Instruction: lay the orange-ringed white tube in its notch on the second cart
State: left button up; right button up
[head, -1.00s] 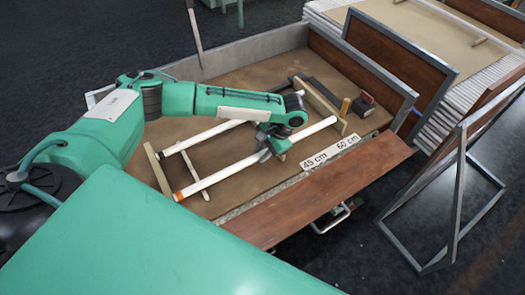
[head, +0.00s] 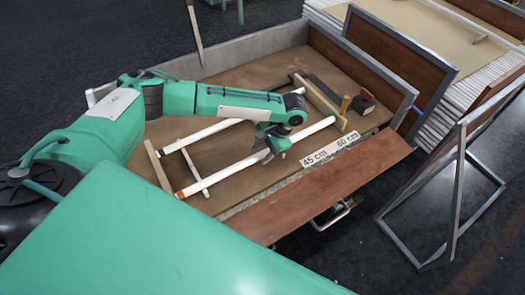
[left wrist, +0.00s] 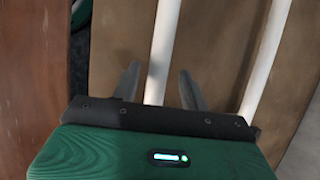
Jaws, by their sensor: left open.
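The orange-ringed white tube (head: 228,170) lies slanting across the wooden rails on the cart's brown bed (head: 225,195), its orange-ringed end at the lower left. My left gripper (head: 266,153) is over the right half of this tube with its jaws open. In the left wrist view the gripper's two fingers (left wrist: 160,85) stand on either side of the white tube (left wrist: 165,40), with gaps showing. A second white tube (head: 205,134) lies behind, roughly parallel; my forearm hides part of it. Whether the ringed tube sits fully in a notch is too small to tell. My right gripper is not in view.
A wooden rail (head: 158,166) stands at the left and another (head: 322,107) at the right. A label strip reading 45 cm and 60 cm (head: 330,150) lies near the front edge. A brown side panel (head: 320,190) hangs outward.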

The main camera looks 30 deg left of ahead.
pick_arm(q)
jog(key=v, duration=1.2)
jog(key=shift+r+b, duration=0.3)
jog(key=shift+b, duration=0.15)
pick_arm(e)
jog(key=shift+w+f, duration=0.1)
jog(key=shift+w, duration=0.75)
